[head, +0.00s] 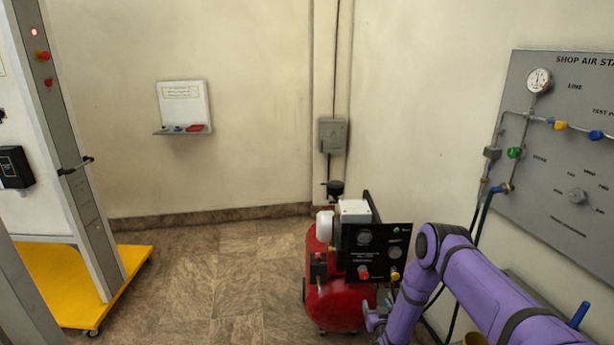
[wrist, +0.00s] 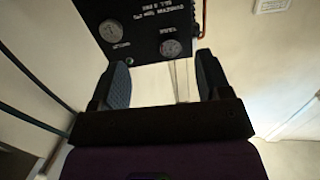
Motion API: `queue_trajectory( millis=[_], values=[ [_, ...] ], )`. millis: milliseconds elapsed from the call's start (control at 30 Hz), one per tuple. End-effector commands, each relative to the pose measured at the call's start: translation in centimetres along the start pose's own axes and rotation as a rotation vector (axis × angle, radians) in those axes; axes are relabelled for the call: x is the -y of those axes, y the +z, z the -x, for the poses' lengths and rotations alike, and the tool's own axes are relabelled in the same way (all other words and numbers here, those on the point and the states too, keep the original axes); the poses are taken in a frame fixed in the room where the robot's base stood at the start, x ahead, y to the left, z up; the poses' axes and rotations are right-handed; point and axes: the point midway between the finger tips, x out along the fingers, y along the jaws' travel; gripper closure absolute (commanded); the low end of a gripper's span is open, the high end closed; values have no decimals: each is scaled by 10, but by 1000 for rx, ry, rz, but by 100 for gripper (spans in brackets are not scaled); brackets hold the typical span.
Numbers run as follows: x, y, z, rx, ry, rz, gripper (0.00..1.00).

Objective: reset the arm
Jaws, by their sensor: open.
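My arm (head: 471,280) is purple and reaches in from the lower right of the head view. Its gripper end is low, beside the red compressor, and is partly cut off or hidden there. In the wrist view my gripper (wrist: 160,85) is open, with its two dark fingers apart and nothing between them. A black gauge panel (wrist: 150,25) is beyond the fingers in that view. The same black panel (head: 379,252) stands on the compressor in the head view.
The red compressor (head: 333,304) stands on the floor close to my arm. A grey Shop Air Station board (head: 560,130) with valves and hoses hangs at the right. A small wall shelf (head: 184,106) is at the back. A yellow-based frame (head: 70,280) is at the left. The middle floor is clear.

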Motion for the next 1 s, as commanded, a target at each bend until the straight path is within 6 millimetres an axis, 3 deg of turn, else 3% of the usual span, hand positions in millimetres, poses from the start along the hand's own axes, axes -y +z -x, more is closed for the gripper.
queue_trajectory(
  millis=[167, 500, 767, 1000],
  values=[
    [1, -46, -26, 36, -16, 5, 29],
    [2, -174, -68, 158, -52, 25, 29],
    [0, -272, -71, 255, -66, 43, 29],
    [-2, -358, -53, 345, -69, 59, 29]
  ],
)
